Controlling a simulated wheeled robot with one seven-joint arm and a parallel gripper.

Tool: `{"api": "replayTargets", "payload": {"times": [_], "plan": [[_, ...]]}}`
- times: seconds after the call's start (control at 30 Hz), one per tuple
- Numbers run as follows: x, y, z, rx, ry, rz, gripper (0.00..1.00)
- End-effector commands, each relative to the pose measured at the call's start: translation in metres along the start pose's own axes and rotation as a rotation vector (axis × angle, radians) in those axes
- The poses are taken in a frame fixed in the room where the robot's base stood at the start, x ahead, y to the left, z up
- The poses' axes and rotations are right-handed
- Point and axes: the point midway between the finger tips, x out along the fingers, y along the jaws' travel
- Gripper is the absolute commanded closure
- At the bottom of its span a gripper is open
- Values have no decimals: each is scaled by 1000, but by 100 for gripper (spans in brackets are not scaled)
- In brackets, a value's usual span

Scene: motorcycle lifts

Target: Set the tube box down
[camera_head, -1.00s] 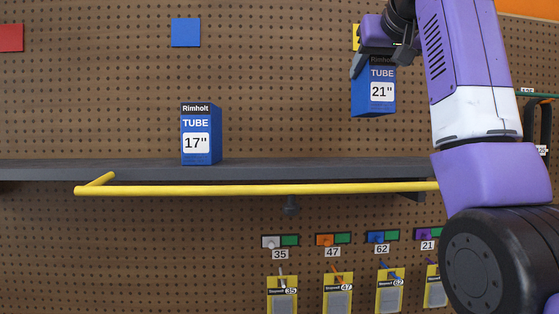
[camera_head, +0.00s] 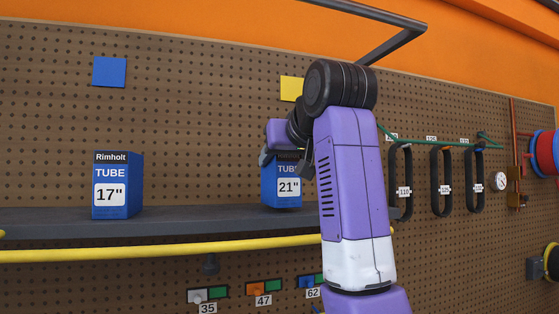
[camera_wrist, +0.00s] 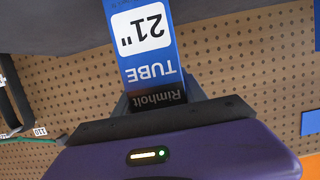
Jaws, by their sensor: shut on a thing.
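The blue 21" tube box (camera_head: 288,188) is upright at the dark grey shelf (camera_head: 180,218), below a yellow square (camera_head: 291,88). Its base is at or just above the shelf; I cannot tell whether it touches. My gripper (camera_head: 284,154) is shut on its top end from above, partly hidden by my arm. In the wrist view the box (camera_wrist: 147,68) appears upside down between the fingers, its lower end toward the shelf (camera_wrist: 40,25).
A blue 17" tube box (camera_head: 117,186) stands on the shelf to the left, with clear shelf between. A yellow rail (camera_head: 160,250) runs along the shelf front. Black belts (camera_head: 400,180) hang on the pegboard at right. Small labelled packs hang below.

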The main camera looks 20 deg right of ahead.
Motion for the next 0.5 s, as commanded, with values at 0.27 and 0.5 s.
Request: {"api": "replayTargets", "payload": {"times": [0.27,0.5], "plan": [[1,0,6,0,5,0,100],[2,0,9,0,2,0,45]]}}
